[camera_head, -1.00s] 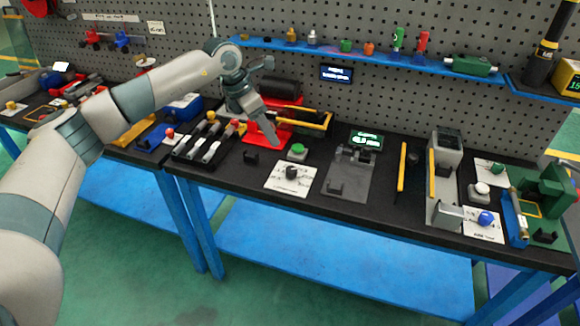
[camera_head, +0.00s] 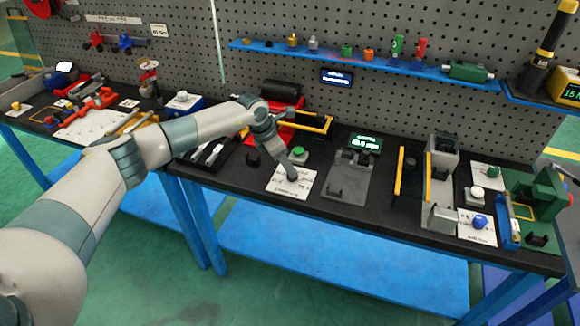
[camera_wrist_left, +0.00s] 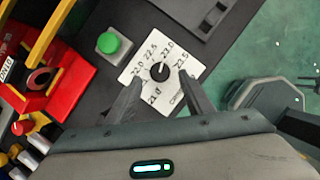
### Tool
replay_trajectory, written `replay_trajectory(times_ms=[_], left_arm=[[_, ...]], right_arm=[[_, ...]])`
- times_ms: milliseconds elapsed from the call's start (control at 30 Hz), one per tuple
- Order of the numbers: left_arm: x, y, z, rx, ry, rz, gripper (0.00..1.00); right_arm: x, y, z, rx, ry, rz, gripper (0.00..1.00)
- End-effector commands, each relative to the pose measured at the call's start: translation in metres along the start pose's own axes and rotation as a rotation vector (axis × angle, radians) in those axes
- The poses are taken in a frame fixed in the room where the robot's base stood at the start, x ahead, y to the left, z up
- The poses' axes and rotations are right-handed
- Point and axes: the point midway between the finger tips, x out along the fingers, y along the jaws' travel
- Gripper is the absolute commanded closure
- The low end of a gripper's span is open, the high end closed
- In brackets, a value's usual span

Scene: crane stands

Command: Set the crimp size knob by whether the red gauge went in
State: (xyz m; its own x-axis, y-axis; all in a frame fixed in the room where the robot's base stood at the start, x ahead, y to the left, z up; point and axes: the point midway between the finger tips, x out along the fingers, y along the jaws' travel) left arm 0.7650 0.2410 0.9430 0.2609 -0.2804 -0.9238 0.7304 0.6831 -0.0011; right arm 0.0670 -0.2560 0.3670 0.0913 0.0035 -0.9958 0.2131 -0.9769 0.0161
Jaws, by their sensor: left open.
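The crimp size knob (camera_wrist_left: 159,71) is a round black dial on a white plate (camera_wrist_left: 138,70) with printed sizes from about 21 to 23.5. Its pale mark points toward the upper side of the plate, near 22.5 to 23.0; I cannot read it exactly. My left gripper (camera_wrist_left: 161,97) is open, with its fingers on either side of the knob's near edge; contact is unclear. A red gauge-like piece (camera_head: 421,49) stands on the blue shelf beside a green one (camera_head: 397,46). My right gripper is out of view.
A green button (camera_wrist_left: 108,43) sits beside the plate. The red crimping machine (camera_head: 280,130) stands behind it. The blue shelf (camera_head: 375,57) runs above the bench.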

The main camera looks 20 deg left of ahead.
Motion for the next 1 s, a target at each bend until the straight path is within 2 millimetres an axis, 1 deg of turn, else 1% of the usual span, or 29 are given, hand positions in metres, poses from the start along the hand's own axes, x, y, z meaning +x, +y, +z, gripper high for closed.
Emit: replay_trajectory(times_ms=[33,100,300,467,700,733,767,800,900,1000], left_arm=[[0.007,-0.001,0.001,0.0,0.003,-0.002,0.53],[0.018,-0.001,0.0,-0.001,0.002,-0.001,0.53],[0.036,0.0,0.0,0.0,0.001,0.0,0.53],[0.042,0.0,0.0,0.001,0.001,0.001,0.53],[0.042,0.0,0.0,0.001,0.0,0.001,0.53],[0.042,0.0,0.0,0.001,0.0,0.001,0.55],[0.042,0.0,0.0,0.001,0.0,0.001,0.62],[0.042,0.0,0.0,0.001,0.0,0.001,0.72],[0.042,0.0,0.0,0.001,0.0,0.001,0.93],[0.042,0.0,0.0,0.001,0.0,0.001,0.93]], right_arm=[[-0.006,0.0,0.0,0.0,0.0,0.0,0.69],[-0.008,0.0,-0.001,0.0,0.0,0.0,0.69],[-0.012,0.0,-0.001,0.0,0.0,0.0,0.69],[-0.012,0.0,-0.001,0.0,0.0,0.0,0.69],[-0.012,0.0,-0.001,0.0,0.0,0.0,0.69],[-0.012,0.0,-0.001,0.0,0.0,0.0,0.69],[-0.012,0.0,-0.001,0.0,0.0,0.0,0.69],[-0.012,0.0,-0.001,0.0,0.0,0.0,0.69],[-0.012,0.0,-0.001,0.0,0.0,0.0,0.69],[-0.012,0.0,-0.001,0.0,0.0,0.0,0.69]])
